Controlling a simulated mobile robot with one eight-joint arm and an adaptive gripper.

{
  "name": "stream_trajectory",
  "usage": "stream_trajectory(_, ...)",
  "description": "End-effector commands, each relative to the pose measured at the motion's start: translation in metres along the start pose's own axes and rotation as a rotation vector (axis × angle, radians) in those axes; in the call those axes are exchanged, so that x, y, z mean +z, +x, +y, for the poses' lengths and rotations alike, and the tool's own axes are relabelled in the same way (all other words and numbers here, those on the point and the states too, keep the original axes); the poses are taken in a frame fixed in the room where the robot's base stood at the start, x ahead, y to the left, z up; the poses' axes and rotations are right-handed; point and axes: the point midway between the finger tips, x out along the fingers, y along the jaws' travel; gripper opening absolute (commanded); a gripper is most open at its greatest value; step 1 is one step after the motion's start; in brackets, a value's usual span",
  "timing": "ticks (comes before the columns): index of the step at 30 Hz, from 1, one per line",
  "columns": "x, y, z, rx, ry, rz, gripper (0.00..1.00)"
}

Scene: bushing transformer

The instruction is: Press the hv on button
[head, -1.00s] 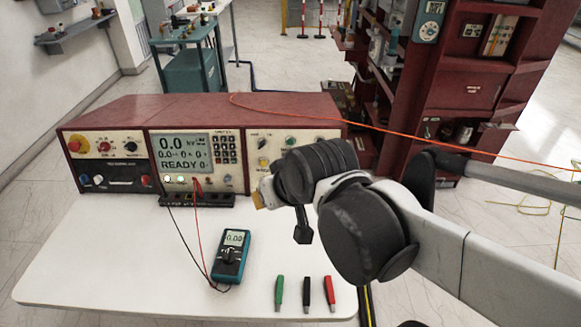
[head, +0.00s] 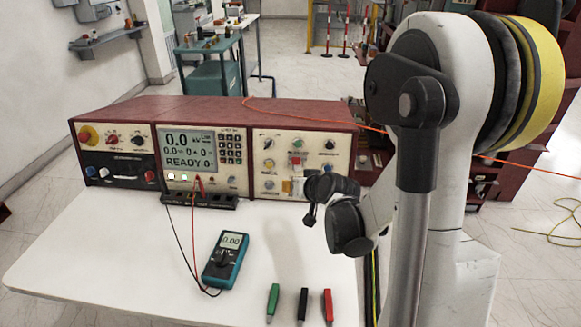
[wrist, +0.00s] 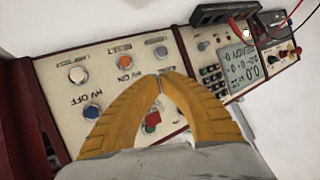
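The test desk's right control panel (head: 312,150) carries several knobs and buttons. The wrist view shows it upside down, with the HV ON label (wrist: 125,75) left of my fingertips and the HV OFF label (wrist: 85,100) farther left. An orange button (wrist: 124,61) sits between HV ON and the RESET label (wrist: 122,47); I cannot tell which button each label names. My gripper (wrist: 159,76) has its yellow fingers together, empty, in front of the panel; contact cannot be told. In the head view my gripper (head: 289,186) is at the panel's lower part. A red button (wrist: 152,120) shows between the fingers.
A blue button (wrist: 92,111) and a pale button (wrist: 78,74) lie left of the fingers. The display (head: 187,148) reads READY. A multimeter (head: 224,260) with leads and several clips (head: 303,305) lie on the white table (head: 110,260). An orange cable crosses behind.

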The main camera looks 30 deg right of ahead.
Motion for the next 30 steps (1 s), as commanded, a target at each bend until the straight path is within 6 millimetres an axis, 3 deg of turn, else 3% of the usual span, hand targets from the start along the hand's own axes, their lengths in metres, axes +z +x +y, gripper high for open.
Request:
stream_trajectory(14, -0.002, 0.005, 0.003, 0.0, 0.001, 0.001, 0.0)
stream_trajectory(30, -0.03, 0.059, 0.033, 0.001, 0.0, 0.002, 0.0)
